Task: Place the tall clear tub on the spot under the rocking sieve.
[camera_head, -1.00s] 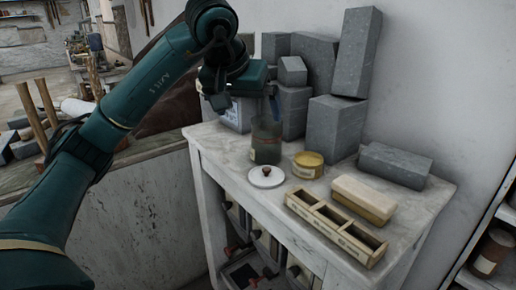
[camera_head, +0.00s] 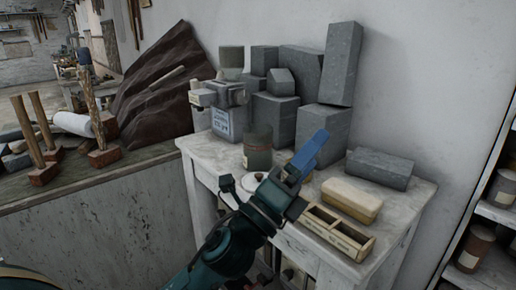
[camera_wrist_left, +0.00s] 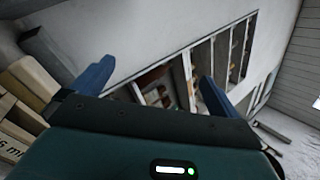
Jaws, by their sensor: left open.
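The tall clear tub (camera_head: 257,150) stands upright on the pale worktop. It looks see-through grey-green, with a darker lower part. A grey-white machine (camera_head: 228,112) stands behind it to the left, with a flat head jutting left; it may be the rocking sieve. The spot under it cannot be made out. My left gripper (camera_head: 308,154), with blue fingers, is to the right of the tub and apart from it. It also shows in the left wrist view (camera_wrist_left: 153,84), its two fingers spread with nothing between them. My right gripper is not in view.
A white lid (camera_head: 252,182) lies in front of the tub. A yellowish block (camera_head: 351,199) and a wooden compartment box (camera_head: 335,231) lie to the right. Grey blocks (camera_head: 318,127) stand at the back. A shelf unit (camera_head: 487,227) with jars is at the far right.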

